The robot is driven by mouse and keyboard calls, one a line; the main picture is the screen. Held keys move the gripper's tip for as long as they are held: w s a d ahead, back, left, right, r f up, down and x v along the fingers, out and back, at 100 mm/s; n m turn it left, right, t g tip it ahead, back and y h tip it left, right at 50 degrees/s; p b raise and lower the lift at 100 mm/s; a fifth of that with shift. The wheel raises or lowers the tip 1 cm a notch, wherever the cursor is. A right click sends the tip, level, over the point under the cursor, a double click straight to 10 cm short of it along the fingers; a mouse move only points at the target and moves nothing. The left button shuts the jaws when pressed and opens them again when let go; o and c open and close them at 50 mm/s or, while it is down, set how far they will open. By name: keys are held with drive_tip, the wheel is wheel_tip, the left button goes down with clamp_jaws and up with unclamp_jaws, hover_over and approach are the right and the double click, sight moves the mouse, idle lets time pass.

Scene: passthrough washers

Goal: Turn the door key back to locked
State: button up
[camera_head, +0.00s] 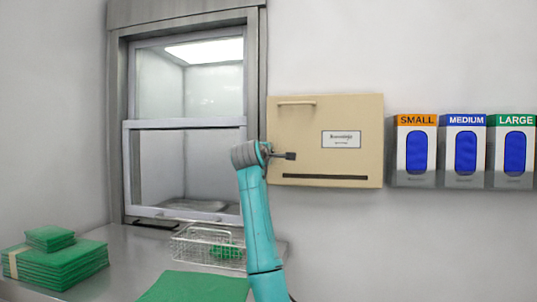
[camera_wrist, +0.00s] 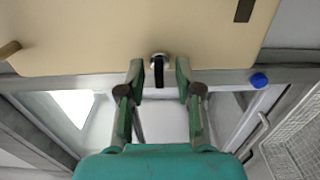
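The beige wall cabinet (camera_head: 350,112) has a lock near its left edge. In the wrist view, its door (camera_wrist: 100,35) fills the top. The key (camera_wrist: 158,72) shows there as a dark upright bar on a round silver lock. In the head view, a dark horizontal piece (camera_head: 288,156) beside my gripper appears to be the key. My gripper (camera_wrist: 159,80) is open, one finger on each side of the key, with visible gaps to both. In the head view, my gripper (camera_head: 265,152) is at the cabinet's left edge, partly hidden by my wrist.
A sash window (camera_head: 185,125) is left of the cabinet, its lower part over the counter. A wire basket (camera_head: 205,248) and green folded stacks (camera_head: 60,265) are on the counter. Glove boxes (camera_head: 465,150) hang right. A blue round thing (camera_wrist: 259,80) shows near the window frame.

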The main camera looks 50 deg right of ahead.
clamp_jaws()
drive_tip(key=shift+r+m, duration=0.2)
drive_tip(key=shift+m, duration=8.7)
